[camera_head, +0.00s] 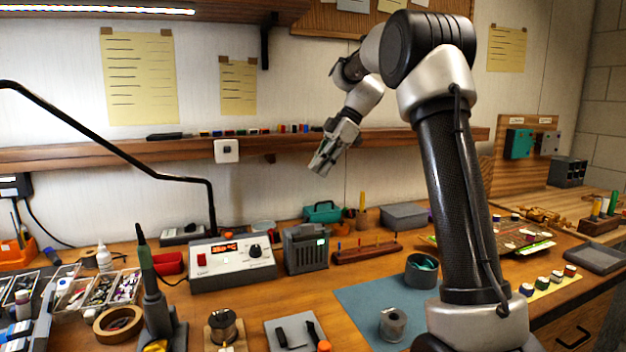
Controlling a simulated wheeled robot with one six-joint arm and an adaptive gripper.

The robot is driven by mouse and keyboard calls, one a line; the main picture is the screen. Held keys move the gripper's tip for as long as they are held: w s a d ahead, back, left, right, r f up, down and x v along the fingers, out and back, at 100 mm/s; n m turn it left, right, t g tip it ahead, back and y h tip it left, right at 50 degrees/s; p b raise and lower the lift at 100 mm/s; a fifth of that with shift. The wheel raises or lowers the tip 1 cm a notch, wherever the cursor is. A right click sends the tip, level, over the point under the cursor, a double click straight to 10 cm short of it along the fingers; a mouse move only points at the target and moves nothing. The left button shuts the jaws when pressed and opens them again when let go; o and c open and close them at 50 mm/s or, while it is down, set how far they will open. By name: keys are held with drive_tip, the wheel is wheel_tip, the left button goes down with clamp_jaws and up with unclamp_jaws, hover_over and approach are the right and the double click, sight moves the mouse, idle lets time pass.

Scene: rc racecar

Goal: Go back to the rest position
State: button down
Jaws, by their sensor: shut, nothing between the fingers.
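My gripper (323,165) is in the middle of the view, raised above the back of the workbench and pointing down and to the left. It is shut and empty, and nothing touches its fingers. My arm rises on the right side of the picture and bends over at the top, with the wrist hanging toward the left. The arm hides part of the bench and wall behind it.
Below stands a wooden workbench (305,300) with a soldering station (232,262), a dark grey device (306,248), a blue mat (372,306) and a round dark container (421,271). A wooden shelf (90,156) runs behind my gripper. A black lamp arm (110,152) crosses the left.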

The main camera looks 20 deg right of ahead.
drive_tip(key=shift+d+r, duration=0.1)
drive_tip(key=shift+r, duration=0.1)
idle(0.4)
drive_tip(key=s+d+f+m+h, duration=0.2)
drive_tip(key=s+d+f+m, duration=0.2)
drive_tip(key=f+m, duration=0.5)
drive_tip(key=s+r+m+t+h, duration=0.2)
drive_tip(key=s+m, duration=0.7)
drive_tip(key=s, duration=2.2)
drive_tip(key=shift+d+t+h, duration=0.3)
drive_tip(key=shift+t+h, duration=0.9)
drive_tip(key=shift+h, duration=0.2)
